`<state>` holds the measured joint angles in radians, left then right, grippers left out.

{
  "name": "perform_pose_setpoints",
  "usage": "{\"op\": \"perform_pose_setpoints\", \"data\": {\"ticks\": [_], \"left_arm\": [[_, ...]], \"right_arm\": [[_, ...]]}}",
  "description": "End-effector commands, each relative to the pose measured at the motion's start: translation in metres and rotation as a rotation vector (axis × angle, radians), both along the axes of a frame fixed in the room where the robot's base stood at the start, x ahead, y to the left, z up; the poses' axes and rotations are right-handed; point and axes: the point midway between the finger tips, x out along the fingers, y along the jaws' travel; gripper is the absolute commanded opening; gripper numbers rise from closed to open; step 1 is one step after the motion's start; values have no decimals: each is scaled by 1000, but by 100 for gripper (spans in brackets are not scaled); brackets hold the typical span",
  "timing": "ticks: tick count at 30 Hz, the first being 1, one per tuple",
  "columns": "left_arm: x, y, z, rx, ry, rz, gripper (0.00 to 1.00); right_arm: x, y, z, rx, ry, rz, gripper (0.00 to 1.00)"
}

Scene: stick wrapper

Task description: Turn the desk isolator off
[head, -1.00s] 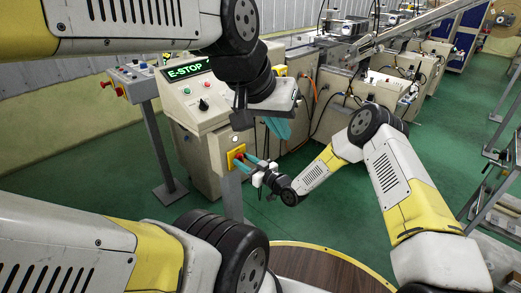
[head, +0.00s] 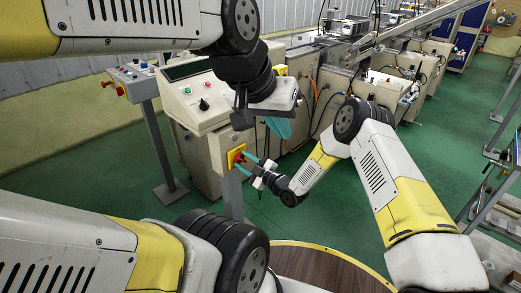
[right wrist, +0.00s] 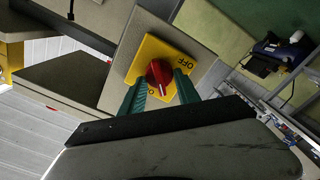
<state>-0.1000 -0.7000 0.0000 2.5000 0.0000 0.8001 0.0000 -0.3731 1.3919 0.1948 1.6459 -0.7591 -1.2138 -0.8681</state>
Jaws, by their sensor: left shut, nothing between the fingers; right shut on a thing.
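The desk isolator is a red rotary knob (right wrist: 158,72) on a yellow plate (right wrist: 150,50) with an OFF label beside the right finger. A second label, at the lower edge, is partly covered. The isolator's yellow plate (head: 232,154) shows on a grey post in the head view. My right gripper (head: 247,162) is shut on the knob; in the right wrist view its teal fingers (right wrist: 160,90) lie on either side of it. A pale mark on the knob points down in that view. My left gripper (head: 279,128) is shut and empty, above and right of the isolator.
A control panel with a dark display (head: 187,69) and buttons stands behind the isolator. A smaller button box (head: 133,76) is to its left on a post. A machine line with cables runs to the back right.

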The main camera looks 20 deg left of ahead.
Motion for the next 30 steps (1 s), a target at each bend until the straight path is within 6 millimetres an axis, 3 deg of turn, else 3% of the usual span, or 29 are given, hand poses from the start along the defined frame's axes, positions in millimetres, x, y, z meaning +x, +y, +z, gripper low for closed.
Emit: {"op": "perform_pose_setpoints", "data": {"ticks": [18, 30], "left_arm": [[0, 0, 0, 0, 0, 0, 0], [0, 0, 0, 0, 0, 0, 0]], "right_arm": [[-2, 1, -3, -218, -523, 3, 0], [-2, 0, -5, -301, -724, 2, 0]]}}
